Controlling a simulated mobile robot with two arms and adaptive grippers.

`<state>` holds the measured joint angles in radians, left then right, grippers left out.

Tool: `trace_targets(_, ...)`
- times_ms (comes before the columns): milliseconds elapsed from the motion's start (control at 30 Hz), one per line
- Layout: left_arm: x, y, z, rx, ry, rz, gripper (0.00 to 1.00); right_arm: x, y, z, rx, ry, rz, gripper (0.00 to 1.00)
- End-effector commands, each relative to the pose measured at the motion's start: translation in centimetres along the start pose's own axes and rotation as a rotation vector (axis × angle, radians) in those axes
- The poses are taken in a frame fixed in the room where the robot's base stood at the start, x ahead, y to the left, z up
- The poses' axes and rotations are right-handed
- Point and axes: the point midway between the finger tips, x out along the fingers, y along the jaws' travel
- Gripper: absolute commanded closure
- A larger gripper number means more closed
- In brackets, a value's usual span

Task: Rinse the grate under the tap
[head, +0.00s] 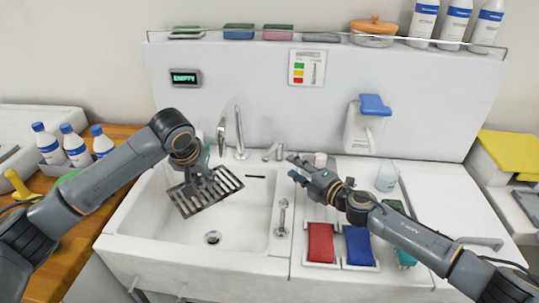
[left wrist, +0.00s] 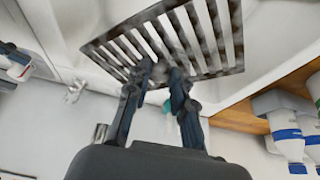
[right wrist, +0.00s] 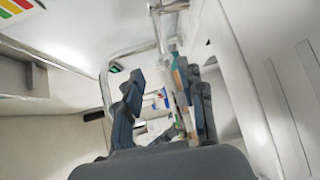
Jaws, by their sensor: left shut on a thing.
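The grate (head: 207,193), a flat dark slatted metal plate, is held over the left part of the white sink basin (head: 245,215). My left gripper (head: 198,182) is shut on its edge; the left wrist view shows the fingers on the grate (left wrist: 205,35), with brownish smudges on its bars. The chrome tap (head: 238,130) rises behind the basin, and the grate is in front of and below it. I see no water running. A small chrome lever (head: 274,151) stands right of the tap. My right gripper (head: 297,169) is open and empty near the basin's right rim.
A red block (head: 321,243) and a blue block (head: 358,246) sit in holders right of the basin. A white jug with a blue top (head: 368,125) is on the back panel. White bottles (head: 75,146) stand at left. The basin around its drain (head: 212,238) is clear.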

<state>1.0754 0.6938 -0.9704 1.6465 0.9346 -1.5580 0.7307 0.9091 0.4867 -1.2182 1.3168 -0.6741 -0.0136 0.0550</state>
Motion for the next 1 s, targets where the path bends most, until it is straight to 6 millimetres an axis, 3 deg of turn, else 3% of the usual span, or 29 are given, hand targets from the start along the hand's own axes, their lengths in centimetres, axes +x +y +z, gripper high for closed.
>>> trace_targets(167, -0.1, 0.0, -0.1, 0.0, 0.003, 0.001, 1.0, 1.2, -0.4, -0.2, -0.005, 0.001, -0.006, 0.61)
trace_targets(700, -0.1, 0.0, -0.1, 0.0, 0.003, 0.001, 1.0, 9.0, -0.4, -0.3, 0.001, 0.001, -0.006, 0.61)
trace_targets(1000, -0.1, 0.0, -0.1, 0.0, 0.003, 0.001, 1.0, 11.3, -0.3, 0.1, -0.003, -0.003, -0.005, 0.61)
